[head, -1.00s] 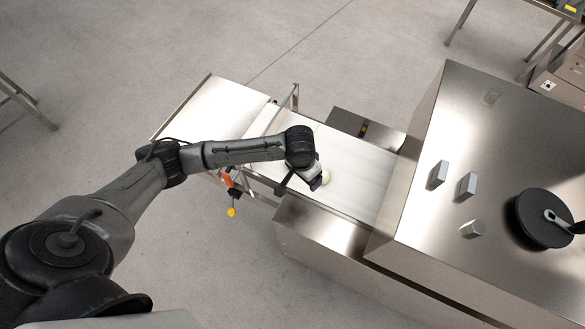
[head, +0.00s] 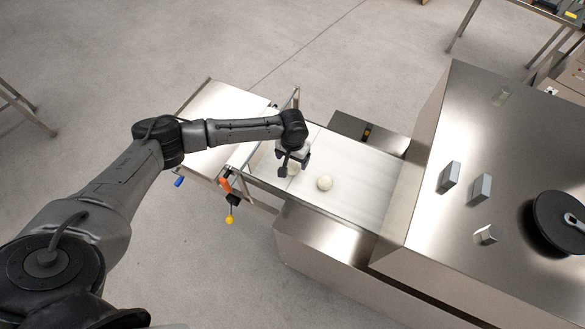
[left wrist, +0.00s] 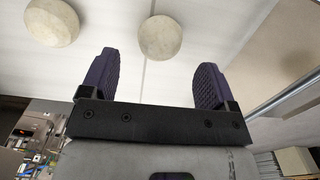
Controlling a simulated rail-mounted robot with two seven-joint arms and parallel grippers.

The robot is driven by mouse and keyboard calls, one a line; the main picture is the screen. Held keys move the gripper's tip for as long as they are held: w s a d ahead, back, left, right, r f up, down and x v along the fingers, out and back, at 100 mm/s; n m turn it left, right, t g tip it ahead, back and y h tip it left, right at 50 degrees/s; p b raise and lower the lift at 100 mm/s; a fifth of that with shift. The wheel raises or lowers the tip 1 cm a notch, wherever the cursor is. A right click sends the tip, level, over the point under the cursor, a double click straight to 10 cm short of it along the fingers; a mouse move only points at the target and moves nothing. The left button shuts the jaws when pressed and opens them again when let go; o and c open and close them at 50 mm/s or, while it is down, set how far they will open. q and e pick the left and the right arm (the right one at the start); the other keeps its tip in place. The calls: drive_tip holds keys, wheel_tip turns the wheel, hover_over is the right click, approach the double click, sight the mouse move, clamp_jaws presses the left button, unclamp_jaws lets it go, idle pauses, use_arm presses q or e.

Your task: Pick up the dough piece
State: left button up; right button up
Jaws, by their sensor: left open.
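One round, pale dough piece (head: 325,183) lies on the white belt (head: 350,165), clear of my gripper in the head view. A second dough piece (head: 293,170) lies to its left, partly hidden by my left gripper (head: 293,163). In the left wrist view, one dough piece (left wrist: 160,38) sits beyond the fingertips, in line with the gap between them. Another dough piece (left wrist: 52,22) sits to the left, outside the fingers. My left gripper (left wrist: 153,78) is open, with its two dark ribbed fingers apart and nothing between them. My right gripper is out of view.
A large steel machine (head: 500,170) stands at the right end of the belt. A white table surface (head: 215,110) extends to the left. A yellow-knobbed lever (head: 229,218) hangs at the near side.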

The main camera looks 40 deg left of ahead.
sight(293, 164)
use_arm(q)
drive_tip(key=shift+s+f, duration=0.1)
drive_tip(key=shift+f, duration=2.8)
drive_tip(key=c, duration=1)
drive_tip(key=shift+r, duration=0.1)
